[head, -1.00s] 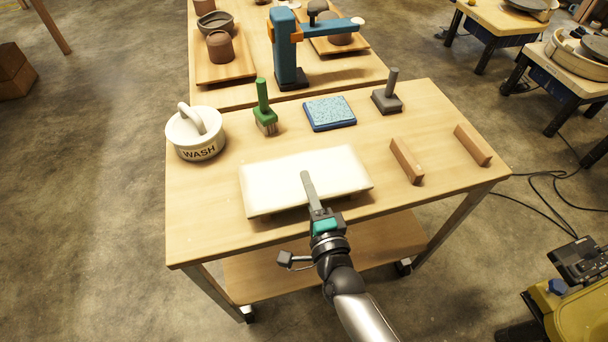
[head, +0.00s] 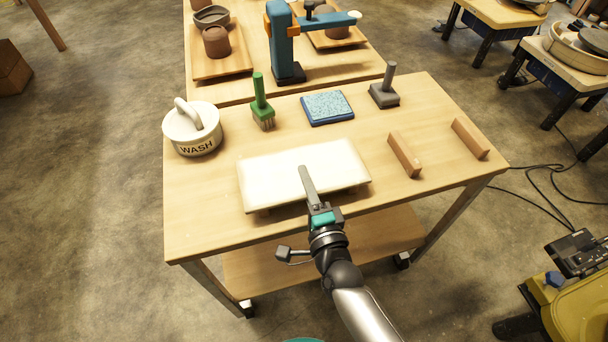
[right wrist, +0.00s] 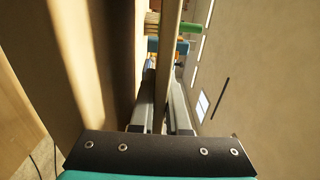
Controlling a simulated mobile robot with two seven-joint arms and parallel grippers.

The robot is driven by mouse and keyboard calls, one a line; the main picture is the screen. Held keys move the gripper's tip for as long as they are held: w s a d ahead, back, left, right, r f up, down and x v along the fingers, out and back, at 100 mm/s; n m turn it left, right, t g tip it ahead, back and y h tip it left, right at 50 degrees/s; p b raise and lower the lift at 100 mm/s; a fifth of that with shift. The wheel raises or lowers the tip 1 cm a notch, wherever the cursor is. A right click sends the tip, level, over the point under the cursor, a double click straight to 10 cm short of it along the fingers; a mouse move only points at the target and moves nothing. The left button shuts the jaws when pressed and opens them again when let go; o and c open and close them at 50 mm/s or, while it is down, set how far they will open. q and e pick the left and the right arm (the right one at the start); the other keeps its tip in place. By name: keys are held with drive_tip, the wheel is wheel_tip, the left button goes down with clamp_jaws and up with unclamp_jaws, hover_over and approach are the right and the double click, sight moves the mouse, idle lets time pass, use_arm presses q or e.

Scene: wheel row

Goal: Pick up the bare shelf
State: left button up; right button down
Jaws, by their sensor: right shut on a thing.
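The bare shelf is a white rectangular slab (head: 275,176) with nothing on it, lying level at the front middle of the table (head: 205,235). A thin dark gap shows under its front edge. My right gripper (head: 308,182) reaches in from the front and is shut on the middle of the shelf's front edge, one finger above. In the right wrist view the shelf (right wrist: 171,45) is a narrow upright strip between the two fingers. The lower finger is hidden in the head view. My left gripper is not in view.
Another table with a blue press (head: 284,45) stands behind.

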drive_tip(key=shift+r, duration=0.35)
